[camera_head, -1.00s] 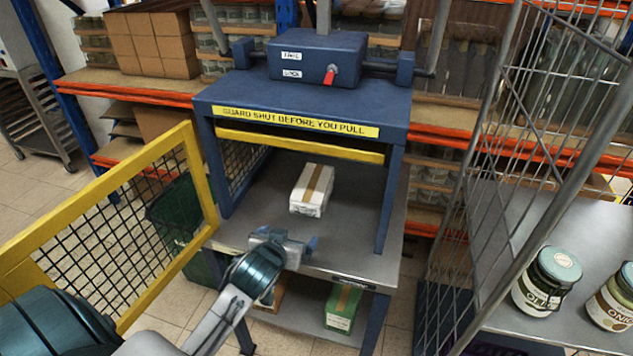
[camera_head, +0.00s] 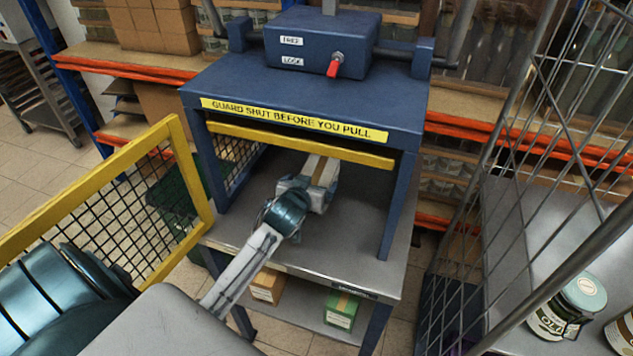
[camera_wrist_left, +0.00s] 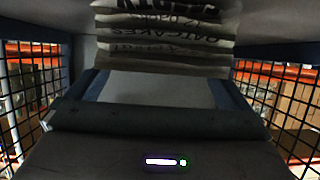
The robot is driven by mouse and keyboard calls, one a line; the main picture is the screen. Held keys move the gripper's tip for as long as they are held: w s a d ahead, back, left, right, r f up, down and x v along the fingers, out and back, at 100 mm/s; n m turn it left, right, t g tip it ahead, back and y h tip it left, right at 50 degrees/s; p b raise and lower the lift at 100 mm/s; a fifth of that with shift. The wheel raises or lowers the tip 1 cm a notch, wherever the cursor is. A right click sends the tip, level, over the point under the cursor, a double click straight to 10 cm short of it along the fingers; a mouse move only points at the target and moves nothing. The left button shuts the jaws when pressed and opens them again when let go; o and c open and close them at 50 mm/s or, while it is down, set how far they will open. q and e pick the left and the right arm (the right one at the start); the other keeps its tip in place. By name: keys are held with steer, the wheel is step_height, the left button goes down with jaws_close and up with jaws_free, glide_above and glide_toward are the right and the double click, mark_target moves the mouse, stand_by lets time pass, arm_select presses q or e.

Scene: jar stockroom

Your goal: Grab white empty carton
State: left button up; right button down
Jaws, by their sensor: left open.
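The white carton (camera_head: 317,174), with a tan strip along its top, sits on the grey bed of the blue press, under its yellow bar. My left gripper (camera_head: 306,193) reaches in from the front and is at the carton's near end, covering part of it. In the left wrist view the carton (camera_wrist_left: 165,40) shows as creased white layers with dark print, ahead of my open fingers (camera_wrist_left: 160,80). I cannot tell whether the fingers touch it. My right gripper is not in view.
The press (camera_head: 300,100) has side posts and a low yellow bar above my arm. Its yellow mesh guard (camera_head: 110,205) stands open at the left. A wire cage (camera_head: 500,150) with jars is at the right. A green box (camera_head: 341,309) lies on the lower shelf.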

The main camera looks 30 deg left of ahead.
mark_target(317, 174)
arm_select(q)
steer(key=x, duration=0.3)
steer(key=shift+w+r+p, duration=0.25)
steer(key=shift+w+p, duration=0.1)
steer(key=shift+w, duration=0.05)
steer(key=shift+w+a+f, duration=0.1)
steer(key=shift+w+f, duration=0.1)
steer(key=shift+w, duration=0.05)
steer(key=shift+c, duration=0.4)
steer(key=c, duration=0.7)
steer(key=shift+c, duration=0.7)
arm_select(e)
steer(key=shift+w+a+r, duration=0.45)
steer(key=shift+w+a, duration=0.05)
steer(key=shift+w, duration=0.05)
arm_select(q)
steer(key=shift+r, duration=0.1)
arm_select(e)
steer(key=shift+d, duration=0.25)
